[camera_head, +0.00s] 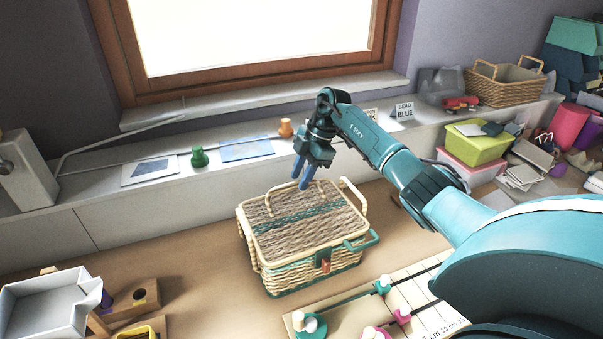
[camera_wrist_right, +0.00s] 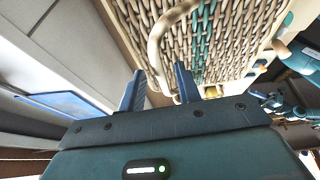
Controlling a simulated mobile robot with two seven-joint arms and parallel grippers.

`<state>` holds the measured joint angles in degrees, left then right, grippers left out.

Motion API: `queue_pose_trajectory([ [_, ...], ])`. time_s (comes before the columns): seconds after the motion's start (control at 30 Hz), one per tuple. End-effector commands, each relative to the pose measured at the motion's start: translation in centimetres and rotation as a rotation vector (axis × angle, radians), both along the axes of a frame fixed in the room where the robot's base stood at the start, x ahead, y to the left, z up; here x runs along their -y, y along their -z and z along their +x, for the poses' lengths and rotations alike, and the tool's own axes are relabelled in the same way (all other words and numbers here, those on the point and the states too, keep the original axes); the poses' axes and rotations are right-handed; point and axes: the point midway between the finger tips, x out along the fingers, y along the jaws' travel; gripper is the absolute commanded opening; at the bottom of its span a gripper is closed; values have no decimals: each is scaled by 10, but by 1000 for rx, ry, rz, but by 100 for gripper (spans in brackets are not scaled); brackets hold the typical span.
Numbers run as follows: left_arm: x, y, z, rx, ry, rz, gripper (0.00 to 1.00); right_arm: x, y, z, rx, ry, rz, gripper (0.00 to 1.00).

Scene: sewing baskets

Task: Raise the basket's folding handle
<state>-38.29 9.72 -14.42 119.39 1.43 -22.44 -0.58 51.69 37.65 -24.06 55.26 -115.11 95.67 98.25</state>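The basket (camera_head: 300,240) stands upright on the table, woven in tan and cream with teal bands. Its lid is shut, with an orange-red clasp (camera_head: 325,266) at the front. The cream folding handle (camera_head: 357,194) shows as a curved bar at the lid's back edge, its middle partly hidden by my right gripper. My right gripper (camera_head: 304,172) points down at that back edge. In the right wrist view its two blue fingers (camera_wrist_right: 160,88) are apart, and the cream handle (camera_wrist_right: 156,45) curves down towards the gap between them. Contact cannot be told. My left gripper is out of view.
A board with pegs (camera_head: 400,300) lies in front right, and a grey tray (camera_head: 50,305) at front left. The window ledge behind holds a green peg (camera_head: 199,157).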

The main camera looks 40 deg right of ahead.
Motion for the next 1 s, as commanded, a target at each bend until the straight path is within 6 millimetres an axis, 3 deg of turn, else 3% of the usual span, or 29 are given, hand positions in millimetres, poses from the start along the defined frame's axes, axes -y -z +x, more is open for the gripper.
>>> queue_pose_trajectory([
  [0.23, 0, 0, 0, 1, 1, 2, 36, 0, 0, 0, 0, 0, 0, 32],
  [0.63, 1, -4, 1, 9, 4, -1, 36, 0, 0, 0, 0, 0, 0, 0],
  [1.0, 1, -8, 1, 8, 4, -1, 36, 0, -2, -2, 21, -1, -4, 0],
])
